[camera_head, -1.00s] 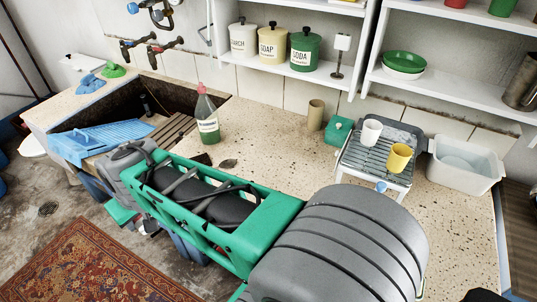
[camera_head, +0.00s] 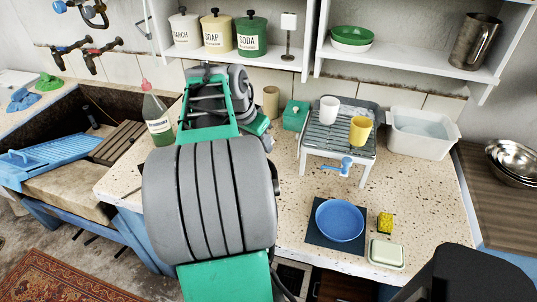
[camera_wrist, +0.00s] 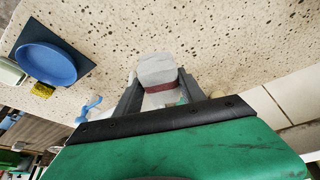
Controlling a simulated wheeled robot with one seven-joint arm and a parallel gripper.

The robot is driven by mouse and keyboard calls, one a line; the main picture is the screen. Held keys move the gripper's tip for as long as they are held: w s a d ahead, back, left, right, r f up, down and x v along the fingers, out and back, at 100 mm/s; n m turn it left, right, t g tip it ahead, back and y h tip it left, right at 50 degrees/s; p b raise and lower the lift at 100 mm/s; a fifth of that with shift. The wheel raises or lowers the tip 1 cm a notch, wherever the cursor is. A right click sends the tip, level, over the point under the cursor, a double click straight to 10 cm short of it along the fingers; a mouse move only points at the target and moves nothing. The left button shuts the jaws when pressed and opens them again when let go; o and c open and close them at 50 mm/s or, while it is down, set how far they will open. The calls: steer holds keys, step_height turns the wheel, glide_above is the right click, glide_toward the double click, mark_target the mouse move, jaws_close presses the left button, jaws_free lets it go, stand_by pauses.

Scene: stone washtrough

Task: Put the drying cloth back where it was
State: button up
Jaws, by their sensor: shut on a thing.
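My gripper (camera_wrist: 158,88) is shut on a pale grey, folded block with a dark red band, which looks like the drying cloth (camera_wrist: 157,69). The cloth sits between the two fingertips, with the speckled counter (camera_wrist: 215,50) behind it; I cannot tell how high above it. In the head view my arm hides the cloth and the fingers. There, my wrist is over the counter, left of the dish rack (camera_head: 340,137). No other cloth shows.
The rack holds a white mug (camera_head: 329,109) and a yellow mug (camera_head: 360,130). A green box (camera_head: 295,116), beige cylinder (camera_head: 271,101) and soap bottle (camera_head: 157,120) stand near my arm. A blue plate (camera_head: 340,220), sponge (camera_head: 386,222) and soap dish (camera_head: 386,253) lie in front. Shelves overhang the back.

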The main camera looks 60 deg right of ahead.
steer(key=shift+m, duration=0.3)
steer(key=w+d+f, duration=0.1)
steer(key=d+f, duration=0.2)
steer(key=d, duration=0.1)
steer(key=w+d+f+p, duration=0.1)
steer(key=d+f, duration=0.2)
steer(key=d, duration=0.2)
steer(key=w+d+f+p, duration=0.1)
steer(key=d+f, duration=0.3)
steer(key=d, duration=0.1)
steer(key=shift+w+f, duration=0.1)
steer(key=shift+w, duration=0.25)
step_height(320, 180, down, 3)
steer(key=shift+r+p, duration=0.15)
steer(key=shift+p, duration=0.35)
steer(key=shift+a, duration=0.1)
steer(key=shift+f, duration=0.35)
steer(key=o, duration=1.2)
steer(key=shift+r, duration=0.1)
